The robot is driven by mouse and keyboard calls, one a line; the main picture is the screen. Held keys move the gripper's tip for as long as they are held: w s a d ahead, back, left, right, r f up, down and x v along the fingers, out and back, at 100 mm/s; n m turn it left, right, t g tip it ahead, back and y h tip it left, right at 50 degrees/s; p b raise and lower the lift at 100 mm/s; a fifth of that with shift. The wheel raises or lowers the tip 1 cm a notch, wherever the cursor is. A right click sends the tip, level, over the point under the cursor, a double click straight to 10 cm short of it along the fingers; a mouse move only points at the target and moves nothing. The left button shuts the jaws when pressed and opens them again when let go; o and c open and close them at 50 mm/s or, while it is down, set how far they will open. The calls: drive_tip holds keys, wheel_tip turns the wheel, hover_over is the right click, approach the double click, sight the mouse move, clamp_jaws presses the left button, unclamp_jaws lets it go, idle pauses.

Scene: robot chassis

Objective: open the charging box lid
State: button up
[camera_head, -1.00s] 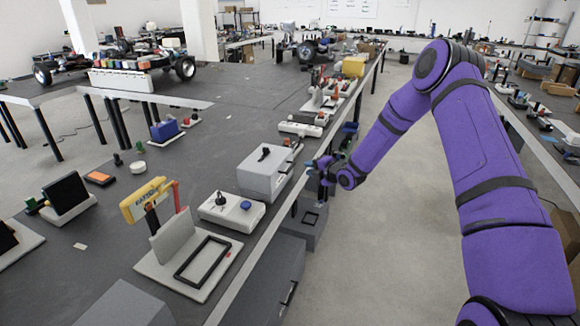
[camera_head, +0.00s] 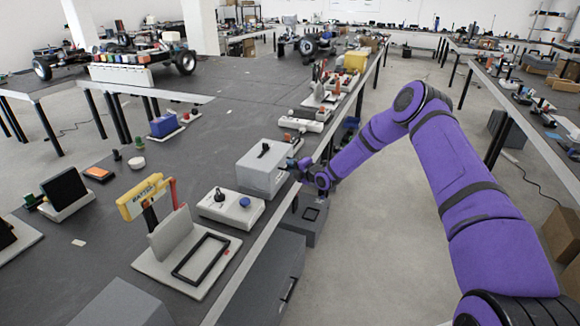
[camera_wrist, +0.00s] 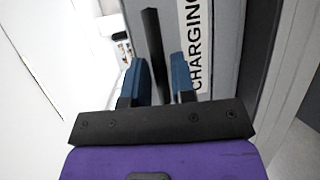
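The charging box is a grey box (camera_head: 262,172) at the right edge of the grey table, with a small black knob on top; its lid looks shut. In the wrist view its grey face (camera_wrist: 219,85) bears the word "CHARGING". A black bar (camera_wrist: 155,50), apparently a handle, stands beside that label. My gripper (camera_head: 294,163) is at the box's right side. In the wrist view my gripper (camera_wrist: 159,78) has its two blue fingers apart, with the bar showing between them and a gap on both sides. Contact with the bar is not clear.
A white box with a blue button (camera_head: 231,208) and a white stand with a black frame (camera_head: 200,258) are nearer on the table. A white power strip (camera_head: 300,124) lies behind. Grey cabinets (camera_head: 275,275) are below the table edge. The aisle floor (camera_head: 370,240) is clear.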

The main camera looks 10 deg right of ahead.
drive_tip(key=shift+x, duration=0.75)
drive_tip(key=shift+c, duration=0.5)
clamp_jaws()
drive_tip(key=shift+r, duration=0.2)
